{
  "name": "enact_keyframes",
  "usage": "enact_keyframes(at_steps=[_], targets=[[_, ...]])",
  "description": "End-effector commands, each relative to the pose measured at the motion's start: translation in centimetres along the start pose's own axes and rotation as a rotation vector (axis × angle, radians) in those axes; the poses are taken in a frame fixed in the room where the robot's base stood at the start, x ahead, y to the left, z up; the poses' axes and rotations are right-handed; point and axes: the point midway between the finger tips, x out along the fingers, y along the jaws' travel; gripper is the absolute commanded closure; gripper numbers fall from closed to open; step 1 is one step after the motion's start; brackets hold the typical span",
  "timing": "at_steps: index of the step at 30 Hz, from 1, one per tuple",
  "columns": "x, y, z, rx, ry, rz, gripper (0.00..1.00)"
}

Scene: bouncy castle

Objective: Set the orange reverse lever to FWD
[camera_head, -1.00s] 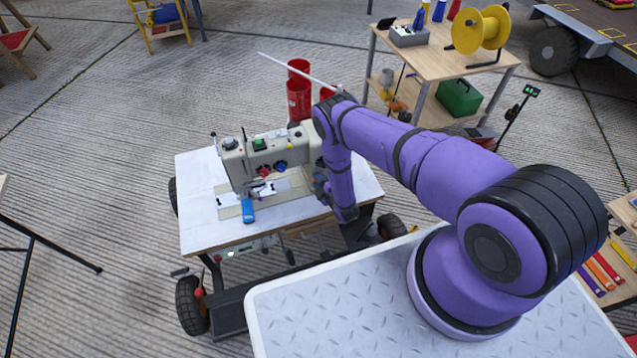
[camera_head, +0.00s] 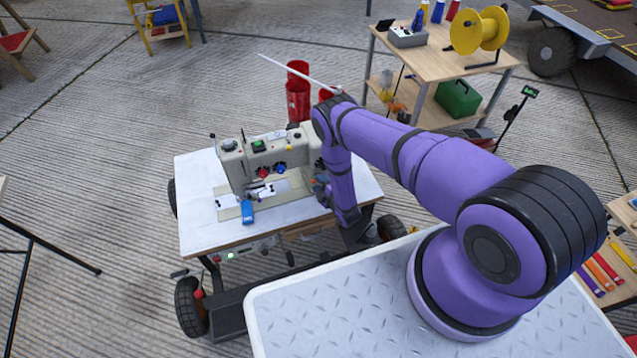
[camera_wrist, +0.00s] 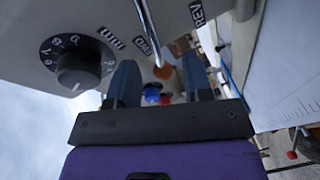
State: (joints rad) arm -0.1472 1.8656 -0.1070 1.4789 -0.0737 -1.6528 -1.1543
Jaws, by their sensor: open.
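The cream sewing machine (camera_head: 262,158) stands on a white-topped wheeled table in the head view. In the wrist view the orange knob (camera_wrist: 163,72) sits at the end of a thin metal lever rod (camera_wrist: 150,30). A REV label (camera_wrist: 197,13) is right of the rod, and a partly readable label (camera_wrist: 143,46) is just left of it. I cannot tell exactly which position the lever is in. My gripper (camera_wrist: 160,82) is open, with the orange knob showing between its two fingers; contact is not clear. In the head view my arm hides the gripper and lever.
A black numbered dial (camera_wrist: 78,68) is on the machine body left of my fingers. A blue object (camera_head: 248,211) lies at the table's front. Red cylinders (camera_head: 298,98) stand behind the machine. The white table top (camera_head: 205,215) is clear at left.

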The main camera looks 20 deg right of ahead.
Motion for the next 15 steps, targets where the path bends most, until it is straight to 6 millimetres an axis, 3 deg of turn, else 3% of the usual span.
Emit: enact_keyframes(at_steps=[9,15], targets=[[-5.8,-0.1,0.0,0.000,-0.001,-0.004,0.54],[-8.6,-0.1,0.0,0.000,-0.001,-0.002,0.54]])
